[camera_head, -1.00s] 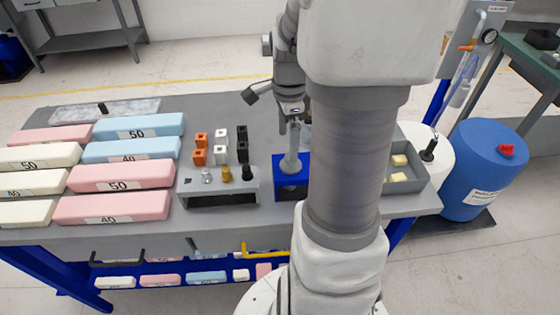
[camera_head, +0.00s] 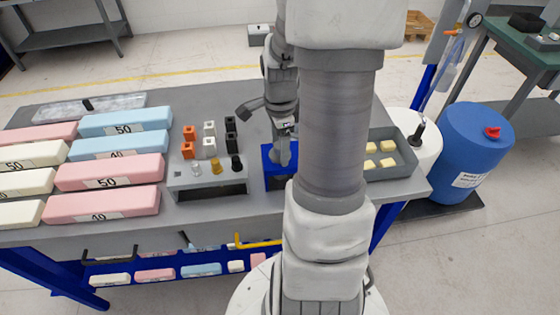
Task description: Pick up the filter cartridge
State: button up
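My gripper (camera_head: 284,129) hangs in the middle of the table, partly hidden by my own arm. It is small in the picture, and its fingers cannot be made out. Just below it is a grey cylindrical piece (camera_head: 281,153), at the top of a blue block-shaped holder (camera_head: 274,183). I cannot tell whether this grey piece is the filter cartridge, or whether the gripper touches it. No other thing can be clearly recognised as the cartridge. My arm hides the table area right of the holder.
A grey rack (camera_head: 207,181) with small metal, brass and black fittings stands left of the holder. Orange, white and black blocks (camera_head: 210,140) stand behind it. Long foam bars (camera_head: 107,172) fill the left side. A grey tray (camera_head: 409,168) with yellow pieces lies right of my arm.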

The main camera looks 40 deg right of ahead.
grip_shut()
jog(key=shift+r, duration=0.15)
notch_tip(320, 180, up, 18)
jog(key=p, duration=0.1)
dwell(0.7)
